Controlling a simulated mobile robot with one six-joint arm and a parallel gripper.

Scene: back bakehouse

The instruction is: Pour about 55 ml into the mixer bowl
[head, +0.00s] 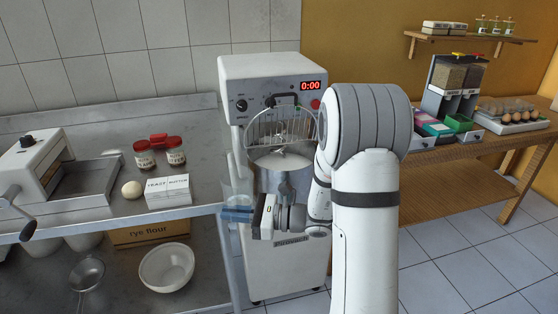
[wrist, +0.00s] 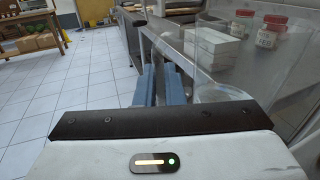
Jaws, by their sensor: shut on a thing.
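The mixer (head: 260,72) stands in the middle of the head view, its display reading 0:00. Its metal bowl (head: 268,181) sits below the wire guard (head: 270,127); my arm hides part of it. My gripper (head: 238,214) is left of the bowl, its blue fingers shut on a clear jug (head: 236,188). The jug looks upright beside the mixer's left side. In the wrist view the jug (wrist: 210,75) rises right of the fingers (wrist: 160,85). A pale patch low in it may be liquid; I cannot read the level.
The steel bench (head: 100,212) at left holds a yeast carton (head: 168,191), red-lidded jars (head: 174,152) and a pale round ball (head: 132,190). A white bowl (head: 167,267) is on the shelf below. A wooden table (head: 450,180) stands at right. The tiled floor (head: 450,260) is clear.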

